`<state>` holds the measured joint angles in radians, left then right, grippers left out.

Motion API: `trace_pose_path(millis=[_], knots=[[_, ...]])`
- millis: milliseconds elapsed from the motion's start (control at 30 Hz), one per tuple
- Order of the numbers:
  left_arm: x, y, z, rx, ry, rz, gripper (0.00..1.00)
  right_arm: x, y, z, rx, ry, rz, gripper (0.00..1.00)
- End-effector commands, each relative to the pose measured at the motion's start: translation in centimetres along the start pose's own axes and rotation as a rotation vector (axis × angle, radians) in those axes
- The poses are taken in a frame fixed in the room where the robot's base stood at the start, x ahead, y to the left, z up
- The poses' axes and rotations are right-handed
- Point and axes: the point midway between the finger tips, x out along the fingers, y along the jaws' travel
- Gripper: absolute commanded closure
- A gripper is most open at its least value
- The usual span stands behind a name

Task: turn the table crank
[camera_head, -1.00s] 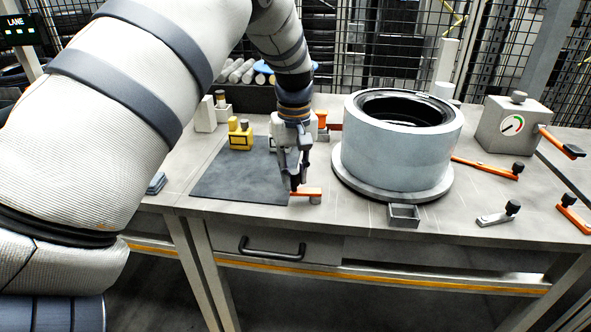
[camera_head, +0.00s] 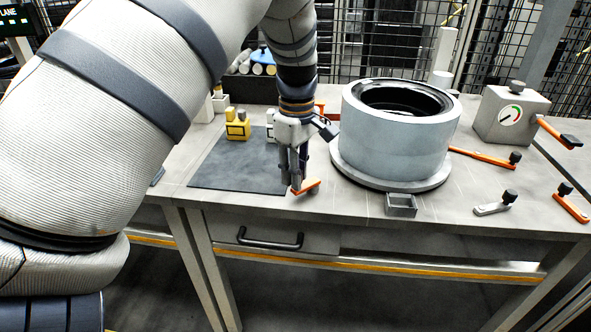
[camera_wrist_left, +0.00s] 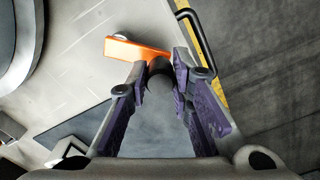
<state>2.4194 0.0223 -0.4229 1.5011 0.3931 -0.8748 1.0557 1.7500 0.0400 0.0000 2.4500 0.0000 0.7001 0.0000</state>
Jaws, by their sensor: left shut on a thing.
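The table crank is a short orange arm (camera_head: 308,187) near the table's front edge, in front of the round drum. My left gripper (camera_head: 295,184) points down over the left end of the crank. In the left wrist view, the orange arm (camera_wrist_left: 135,49) extends to the left beyond the fingertips. My left gripper (camera_wrist_left: 160,72) is shut on the crank's dark round knob (camera_wrist_left: 158,80), which stands between its purple-padded fingers. The lower part of the knob is hidden in the head view. My right gripper is not in view.
A large grey drum (camera_head: 393,140) stands close right of the gripper. A gauge box (camera_head: 497,118) and other orange handles (camera_head: 483,157) are right. A drawer handle (camera_head: 270,242) is below.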

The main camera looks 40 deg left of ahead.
Motion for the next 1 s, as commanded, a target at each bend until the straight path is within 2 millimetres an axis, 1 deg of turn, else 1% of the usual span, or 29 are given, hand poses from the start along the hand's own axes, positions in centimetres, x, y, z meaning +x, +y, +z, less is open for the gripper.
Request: trace_pose_path(millis=[533,567,600,633,900,967,1000], knots=[[0.1,-0.1,0.0,-0.019,0.001,-0.004,1.0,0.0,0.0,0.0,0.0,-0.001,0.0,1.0],[0.1,-0.1,0.0,-0.019,0.001,-0.004,0.73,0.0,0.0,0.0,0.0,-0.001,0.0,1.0],[0.1,-0.1,0.0,-0.019,0.001,-0.004,0.64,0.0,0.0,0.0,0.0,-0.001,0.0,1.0],[0.1,-0.1,0.0,-0.019,0.001,-0.004,0.59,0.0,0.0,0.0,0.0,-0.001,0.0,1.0],[0.0,-0.1,0.1,-0.018,0.0,-0.001,0.59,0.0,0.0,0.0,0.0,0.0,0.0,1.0],[-0.4,0.0,0.1,-0.018,0.0,0.0,0.59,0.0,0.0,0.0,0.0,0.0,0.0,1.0],[-1.0,0.1,0.1,-0.018,0.001,0.002,0.59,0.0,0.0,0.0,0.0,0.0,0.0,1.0]])
